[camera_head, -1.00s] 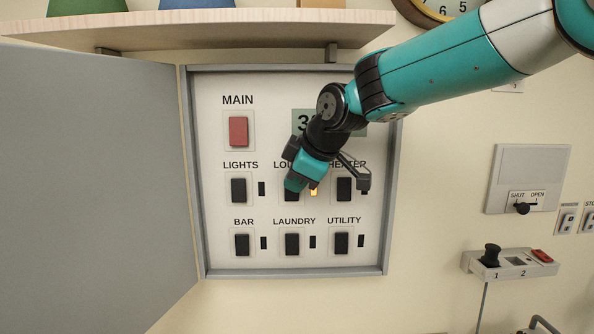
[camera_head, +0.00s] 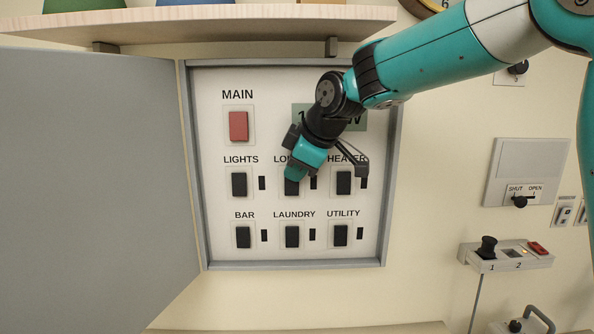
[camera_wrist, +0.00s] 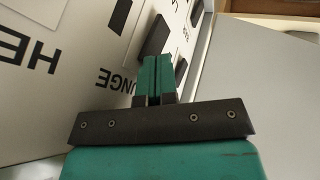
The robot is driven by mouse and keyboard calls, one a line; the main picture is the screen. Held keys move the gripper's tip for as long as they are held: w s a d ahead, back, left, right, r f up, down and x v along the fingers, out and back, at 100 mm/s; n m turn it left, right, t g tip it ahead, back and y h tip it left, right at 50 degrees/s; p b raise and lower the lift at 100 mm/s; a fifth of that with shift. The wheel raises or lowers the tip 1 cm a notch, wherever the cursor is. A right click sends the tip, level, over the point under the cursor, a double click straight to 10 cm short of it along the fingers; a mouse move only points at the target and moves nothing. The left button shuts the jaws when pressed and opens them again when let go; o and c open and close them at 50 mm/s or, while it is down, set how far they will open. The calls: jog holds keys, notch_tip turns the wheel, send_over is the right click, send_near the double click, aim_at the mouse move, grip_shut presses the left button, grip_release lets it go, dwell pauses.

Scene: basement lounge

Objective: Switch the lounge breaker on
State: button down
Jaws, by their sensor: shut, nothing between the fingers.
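The breaker panel (camera_head: 270,255) is open, with labelled black rockers and a red MAIN switch (camera_head: 238,126). The lounge breaker (camera_head: 292,189) is in the middle row, its label partly hidden by my gripper. The small lamp (camera_head: 313,183) beside it is dark. My gripper (camera_head: 292,173) is shut and empty, its tips over the upper part of the lounge rocker. In the wrist view the shut fingers (camera_wrist: 151,62) are right by a dark rocker (camera_wrist: 156,36); I cannot tell whether they touch. The display (camera_head: 350,118) is partly hidden by my wrist.
The grey panel door (camera_head: 85,190) stands open at the left. A shelf (camera_head: 200,25) runs above the panel. Wall below the panel is clear.

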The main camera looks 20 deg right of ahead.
jog(key=shift+r, duration=0.55)
jog(key=s+d+r+b, duration=0.2)
jog(key=s+d, duration=0.1)
jog(key=s, duration=0.4)
jog(key=s+d+r+b, duration=0.2)
jog(key=s+d+b, duration=0.1)
jog(key=s, duration=0.3)
jog(key=shift+s+b, duration=0.35)
